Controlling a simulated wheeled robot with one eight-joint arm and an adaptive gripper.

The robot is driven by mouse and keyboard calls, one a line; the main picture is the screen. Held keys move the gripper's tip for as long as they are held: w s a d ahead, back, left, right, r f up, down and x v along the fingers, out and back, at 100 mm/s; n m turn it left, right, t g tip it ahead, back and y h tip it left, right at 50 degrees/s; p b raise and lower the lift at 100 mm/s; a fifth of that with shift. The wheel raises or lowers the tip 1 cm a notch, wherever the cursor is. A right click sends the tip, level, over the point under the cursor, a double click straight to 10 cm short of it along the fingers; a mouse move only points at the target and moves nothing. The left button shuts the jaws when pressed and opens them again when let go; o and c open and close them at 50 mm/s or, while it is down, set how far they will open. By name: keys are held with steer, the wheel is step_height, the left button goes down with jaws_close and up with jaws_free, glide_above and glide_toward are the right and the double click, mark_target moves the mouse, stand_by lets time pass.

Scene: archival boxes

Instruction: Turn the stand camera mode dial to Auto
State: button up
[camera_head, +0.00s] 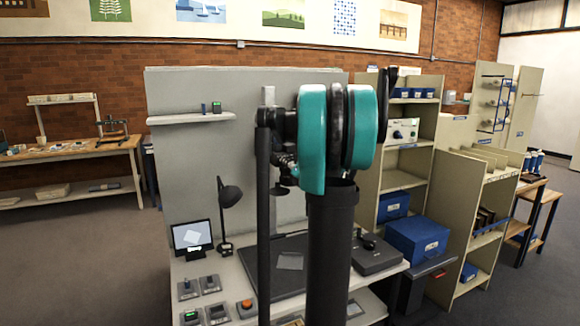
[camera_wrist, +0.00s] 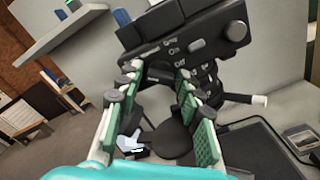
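The stand camera (camera_wrist: 180,35) fills the top of the wrist view as a dark, tilted body with a round knob (camera_wrist: 237,30) at its right and a smaller grey button (camera_wrist: 197,44) beside it. Small white lettering on its face includes "On" and "Off"; another label looks like "Gray". I cannot read "Auto" or the dial's setting. In the head view my teal arm hides most of the camera and gripper.
A grey panel stands behind the bench, with a shelf (camera_head: 190,117) at upper left. The bench holds a lamp (camera_head: 229,197), a small screen (camera_head: 191,236), control boxes and a dark board (camera_head: 290,262). Shelving with blue boxes (camera_head: 418,236) stands to the right. Open floor lies left.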

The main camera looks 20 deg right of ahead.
steer(key=shift+o, duration=0.6)
steer(key=s, duration=1.2)
steer(key=shift+d, duration=0.25)
